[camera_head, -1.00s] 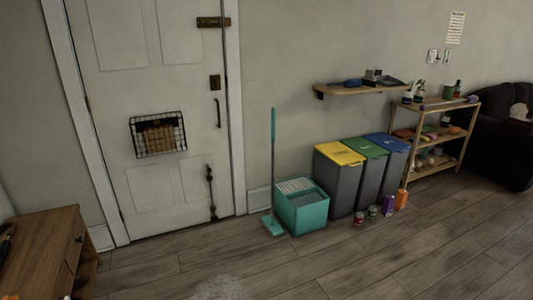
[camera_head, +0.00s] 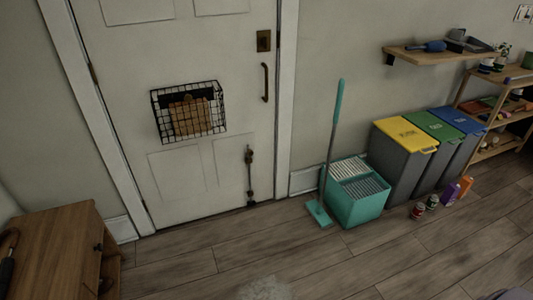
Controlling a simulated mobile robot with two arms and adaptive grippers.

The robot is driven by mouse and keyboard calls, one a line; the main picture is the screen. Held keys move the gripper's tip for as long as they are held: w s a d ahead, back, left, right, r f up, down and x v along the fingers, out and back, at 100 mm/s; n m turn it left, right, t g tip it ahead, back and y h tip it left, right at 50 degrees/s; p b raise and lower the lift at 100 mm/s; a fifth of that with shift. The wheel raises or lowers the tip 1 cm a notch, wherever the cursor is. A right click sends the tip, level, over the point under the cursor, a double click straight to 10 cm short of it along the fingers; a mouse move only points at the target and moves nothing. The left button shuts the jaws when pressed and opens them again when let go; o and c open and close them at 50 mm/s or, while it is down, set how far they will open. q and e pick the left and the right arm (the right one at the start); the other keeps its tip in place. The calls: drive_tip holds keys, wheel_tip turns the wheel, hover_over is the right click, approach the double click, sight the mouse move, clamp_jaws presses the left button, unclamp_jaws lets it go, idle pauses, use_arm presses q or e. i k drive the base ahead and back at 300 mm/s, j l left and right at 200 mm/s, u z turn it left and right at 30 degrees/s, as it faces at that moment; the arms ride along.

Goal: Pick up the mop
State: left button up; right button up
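The mop (camera_head: 329,150) stands upright on the wood floor, leaning slightly, with a teal handle top, a grey pole and a flat teal head (camera_head: 318,213). It is just left of a teal mop bucket (camera_head: 358,211) with two ridged grey-white compartments, near the wall by the door. I cannot tell whether the pole touches the bucket. Neither of my grippers shows in the head view.
Grey bins with yellow (camera_head: 405,135), green (camera_head: 433,125) and blue lids stand right of the bucket. Cans (camera_head: 417,211) and bottles (camera_head: 449,192) sit before them. A wall shelf (camera_head: 440,54) is above. A wooden cabinet (camera_head: 55,245) is at left. The floor between is mostly clear.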

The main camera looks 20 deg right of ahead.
sight(315, 209)
drive_tip(key=i+j+z, duration=0.1)
drive_tip(key=i+z, duration=0.15)
drive_tip(key=i, duration=0.3)
drive_tip(key=i+j+z, duration=0.2)
drive_tip(key=i, duration=0.3)
drive_tip(key=i+j+z, duration=0.25)
drive_tip(key=i, duration=0.3)
